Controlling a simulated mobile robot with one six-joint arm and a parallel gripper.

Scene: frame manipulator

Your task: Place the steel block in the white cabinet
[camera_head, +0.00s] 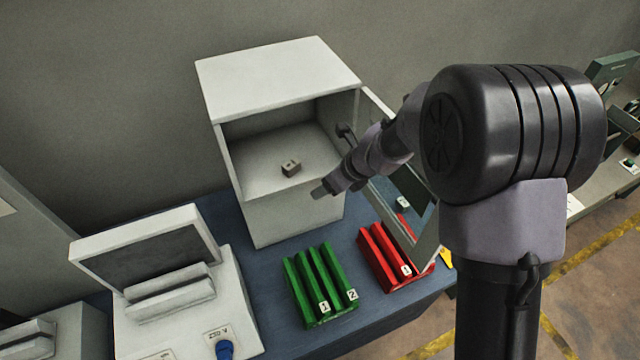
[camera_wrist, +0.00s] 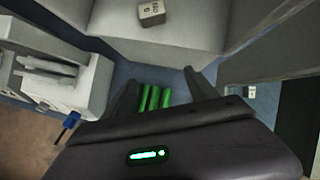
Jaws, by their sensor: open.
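The steel block (camera_head: 291,168) is a small grey-brown cube resting on the floor of the white cabinet (camera_head: 278,75), inside its open compartment. It also shows in the wrist view (camera_wrist: 151,13), with dark lettering on its face. The cabinet door (camera_head: 408,215) stands open to the right. My gripper (camera_head: 320,192) is in front of the cabinet opening, to the right of and apart from the block. In the wrist view its two fingers (camera_wrist: 158,88) are spread with nothing between them.
A green rack (camera_head: 318,285) and a red rack (camera_head: 385,258) stand on the blue table (camera_head: 268,262) in front of the cabinet. A white machine with a raised lid (camera_head: 150,245) and a blue knob (camera_head: 224,349) is at the left. The open door stands close to my arm.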

